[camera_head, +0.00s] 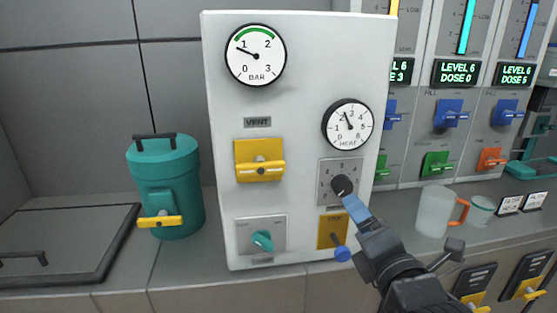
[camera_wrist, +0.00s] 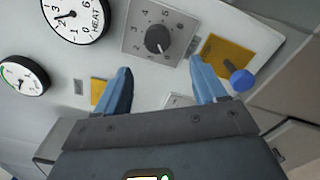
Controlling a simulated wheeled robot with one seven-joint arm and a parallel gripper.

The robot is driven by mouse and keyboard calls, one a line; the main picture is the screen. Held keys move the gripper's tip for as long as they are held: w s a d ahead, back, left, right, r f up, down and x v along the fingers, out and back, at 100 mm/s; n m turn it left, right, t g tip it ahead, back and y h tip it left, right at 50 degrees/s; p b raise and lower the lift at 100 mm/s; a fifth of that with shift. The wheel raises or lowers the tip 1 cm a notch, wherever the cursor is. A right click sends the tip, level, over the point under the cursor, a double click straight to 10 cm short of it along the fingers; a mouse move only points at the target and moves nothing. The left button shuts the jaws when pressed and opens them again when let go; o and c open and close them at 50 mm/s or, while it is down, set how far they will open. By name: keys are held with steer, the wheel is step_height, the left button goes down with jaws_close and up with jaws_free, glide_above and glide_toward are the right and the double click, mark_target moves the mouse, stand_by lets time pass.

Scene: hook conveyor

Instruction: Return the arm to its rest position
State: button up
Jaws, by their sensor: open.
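My gripper (camera_head: 355,210) is in front of the lower right of the white control panel (camera_head: 300,120) in the head view. In the wrist view its two blue fingers (camera_wrist: 162,90) stand apart with nothing between them. The black knob (camera_head: 342,186) on its grey plate is just beyond the fingertips; it also shows in the wrist view (camera_wrist: 158,40). I cannot tell from the head view whether a finger touches it. The blue-ended lever (camera_head: 342,254) on a yellow plate is just below my gripper, and shows right of the fingers in the wrist view (camera_wrist: 241,80).
The panel also has a BAR gauge (camera_head: 256,55), a HEAT gauge (camera_head: 348,125), a yellow vent handle (camera_head: 260,170) and a teal knob (camera_head: 262,241). A teal canister (camera_head: 165,190) stands at left. A clear mug (camera_head: 435,211) stands on the counter right of my arm.

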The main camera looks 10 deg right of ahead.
steer(key=s+f+m+g, duration=0.1)
steer(key=s+f+m, duration=0.3)
steer(key=s, duration=0.3)
steer(key=s+a+f+m, duration=0.1)
steer(key=s+f+m, duration=0.35)
steer(key=s, duration=0.25)
steer(key=s+f+m+g, duration=0.1)
steer(key=s+f+m, duration=0.25)
steer(key=s, duration=0.45)
steer(key=s+r+m, duration=0.1)
steer(key=s+m, duration=0.5)
steer(key=s, duration=0.3)
steer(key=s+d+r+m+g, duration=0.1)
steer(key=s+m, duration=0.5)
steer(key=s, duration=0.4)
steer(key=shift+d+r, duration=0.25)
